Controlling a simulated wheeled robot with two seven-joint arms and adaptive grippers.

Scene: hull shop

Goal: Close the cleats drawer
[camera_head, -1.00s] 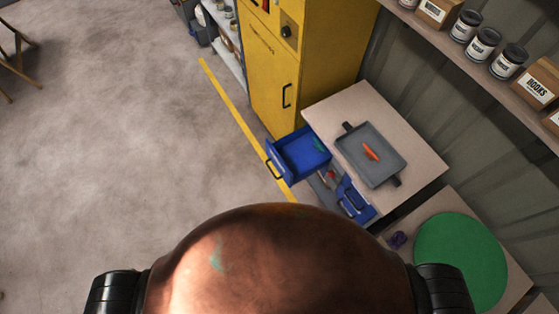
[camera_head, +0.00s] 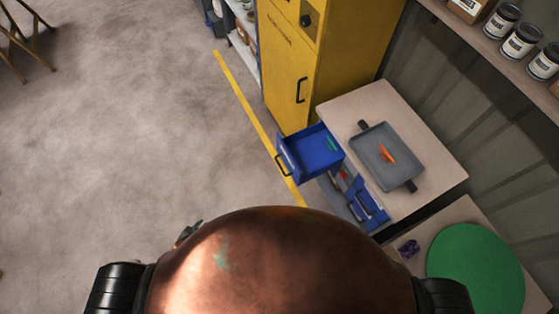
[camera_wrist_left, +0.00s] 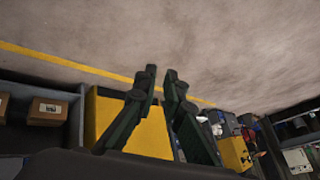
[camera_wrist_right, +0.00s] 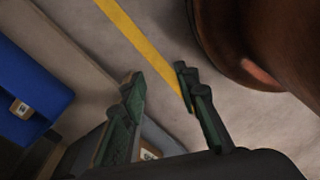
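A blue drawer (camera_head: 305,156) stands pulled out from the pale-topped bench (camera_head: 420,125) in the head view. Its handle faces left, and a small green item (camera_head: 331,143) lies inside. No readable label shows which drawer is for cleats. A second blue drawer front (camera_head: 368,204) with a handle sits nearer me. My left gripper (camera_head: 189,230) barely shows past my body, left of the drawers and apart from them. In the left wrist view (camera_wrist_left: 160,74) its fingers are a little apart and empty. My right gripper (camera_wrist_right: 157,75) is open and empty, right of a blue labelled surface (camera_wrist_right: 30,85).
A grey tray (camera_head: 378,165) with an orange item (camera_head: 388,153) lies on the bench. A yellow cabinet (camera_head: 320,75) stands behind. A green disc (camera_head: 475,265) lies on a nearer worktop. Open floor (camera_head: 130,130) with a yellow line (camera_head: 250,115) lies to the left.

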